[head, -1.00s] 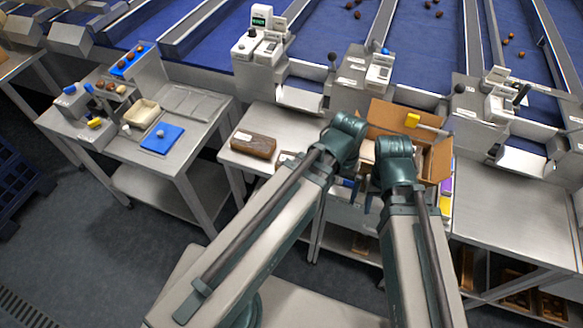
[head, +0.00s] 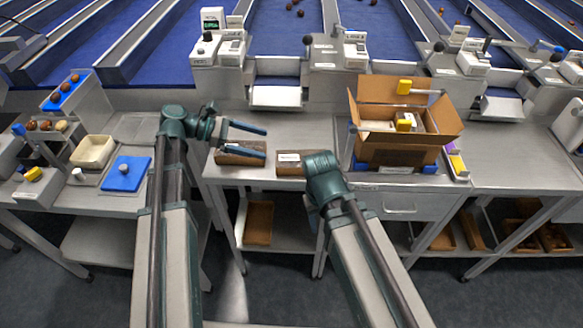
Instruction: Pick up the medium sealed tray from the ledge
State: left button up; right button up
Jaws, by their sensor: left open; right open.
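Two brown trays lie side by side on the front ledge of the middle bench. The left tray (head: 228,157) is partly covered by my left gripper; the right tray (head: 287,169) carries a white label. I cannot tell from this view which is the medium one. My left gripper (head: 265,142) is open and empty, its two blue-grey fingers pointing right, over or just in front of the left tray. My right gripper (head: 312,203) is beside and in front of the right tray; its fingers are mostly hidden by its wrist, and nothing shows in it.
An open cardboard box (head: 397,158) with a yellow-tipped part above it stands right of the trays. The left bench holds a blue pad (head: 126,174) and a cream bowl (head: 93,151). A weighing unit (head: 217,45) stands behind the trays. The right bench (head: 515,155) has clear room.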

pick_arm(q)
jog(key=b, duration=0.3)
send_near(303, 157)
jog(key=x, duration=0.3)
jog(key=shift+w+d+r, duration=0.15)
jog(key=shift+d+r, duration=0.05)
jog(key=shift+d, duration=0.2)
jog(key=shift+d+f, duration=0.15)
jog(key=shift+d, duration=0.4)
jog(key=b+x, duration=0.1)
jog(key=x, duration=0.1)
jog(key=b+x, duration=0.1)
jog(key=x, duration=0.1)
jog(key=shift+d+f+b, duration=0.15)
jog(key=shift+f+b, duration=0.2)
jog(key=shift+f, duration=0.1)
jog(key=shift+d, duration=0.3)
jog(key=c, duration=1.2)
jog(key=shift+r, duration=0.15)
notch_tip(303, 157, up, 10)
jog(key=p, duration=1)
